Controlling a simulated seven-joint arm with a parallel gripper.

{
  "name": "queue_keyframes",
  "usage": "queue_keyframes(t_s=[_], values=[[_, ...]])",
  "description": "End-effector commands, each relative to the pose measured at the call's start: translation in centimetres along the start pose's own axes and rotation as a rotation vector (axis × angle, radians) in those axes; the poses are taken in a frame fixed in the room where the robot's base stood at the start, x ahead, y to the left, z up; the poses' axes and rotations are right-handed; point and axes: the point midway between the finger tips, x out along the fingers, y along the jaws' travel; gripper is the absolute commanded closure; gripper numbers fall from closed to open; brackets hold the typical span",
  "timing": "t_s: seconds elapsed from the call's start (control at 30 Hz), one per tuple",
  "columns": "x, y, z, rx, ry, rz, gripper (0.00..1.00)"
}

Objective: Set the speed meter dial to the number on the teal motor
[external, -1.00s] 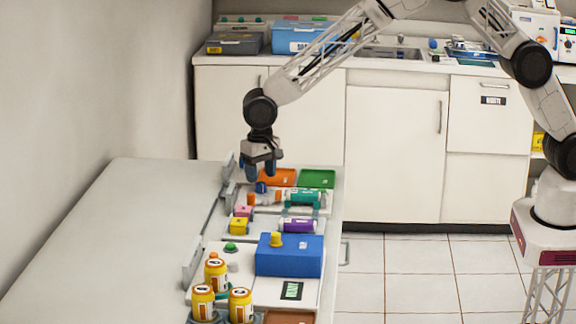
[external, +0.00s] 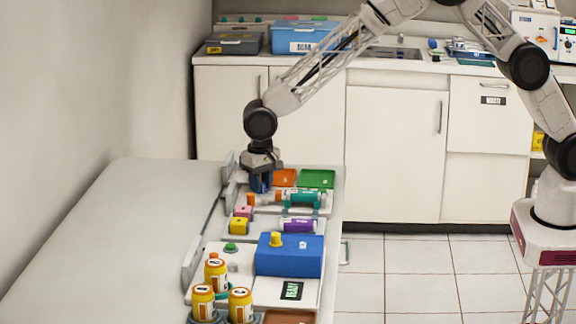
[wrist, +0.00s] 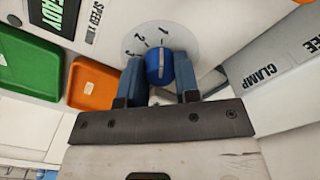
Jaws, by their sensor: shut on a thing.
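The speed meter dial is a round blue knob (wrist: 156,69) with a white line, on a pale disc (wrist: 140,38) numbered 1, 2 and 3. The white line runs roughly toward the 1 in the wrist view. My gripper (wrist: 159,76) is shut on the knob, one finger on each side. In the external view my gripper (external: 261,183) points down at the far end of the bench and hides the knob. The teal motor (external: 303,198) lies just right of and nearer than my gripper; its number is too small to read.
An orange tray (wrist: 92,85) and a green tray (wrist: 28,62) lie beside the dial panel. A grey block marked CLAMP (wrist: 275,75) stands on the other side. A purple motor (external: 298,226), a blue box (external: 290,258) and several yellow bottles stand nearer on the bench.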

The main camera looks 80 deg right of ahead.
Motion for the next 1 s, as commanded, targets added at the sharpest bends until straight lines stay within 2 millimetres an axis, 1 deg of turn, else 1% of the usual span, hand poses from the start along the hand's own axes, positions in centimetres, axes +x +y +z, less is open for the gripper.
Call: queue_keyframes(t_s=[0.27,0.47,0.77,1.0], values=[[-0.01,-0.03,0.0,-0.016,0.0,0.0,0.94],[0.07,0.01,0.01,-0.077,-0.001,0.0,0.94],[0.05,0.02,-0.01,-0.275,0.0,0.0,0.94],[0.01,0.02,-0.03,-0.496,0.0,0.0,0.94]])
